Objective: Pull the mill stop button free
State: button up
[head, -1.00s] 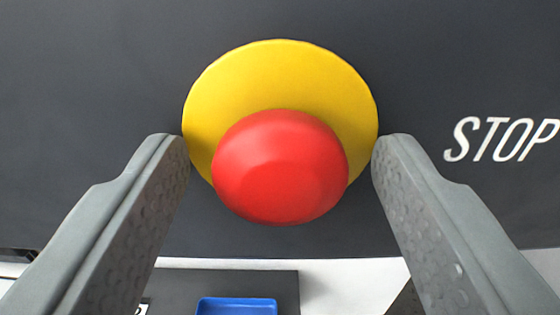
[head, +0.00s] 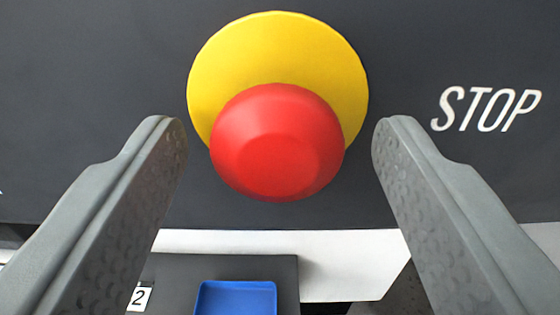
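The mill stop button (head: 277,143) is a red round knob standing out from a yellow disc (head: 280,50) on a dark panel. My gripper (head: 280,135) is open, with one grey finger on each side of the red knob. A gap of dark panel shows between each finger and the knob, so neither finger appears to touch it. Nothing is held. The red knob hides the lower part of the yellow disc.
White STOP lettering (head: 487,109) is on the dark panel (head: 90,80), right of the button. Below the panel are a white surface (head: 350,255), a blue tray-like part (head: 236,298) on a dark block, and a label reading 2 (head: 139,298).

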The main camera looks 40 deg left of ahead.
jog(key=v, duration=1.7)
jog(key=shift+s, duration=0.15)
jog(key=shift+d, duration=0.1)
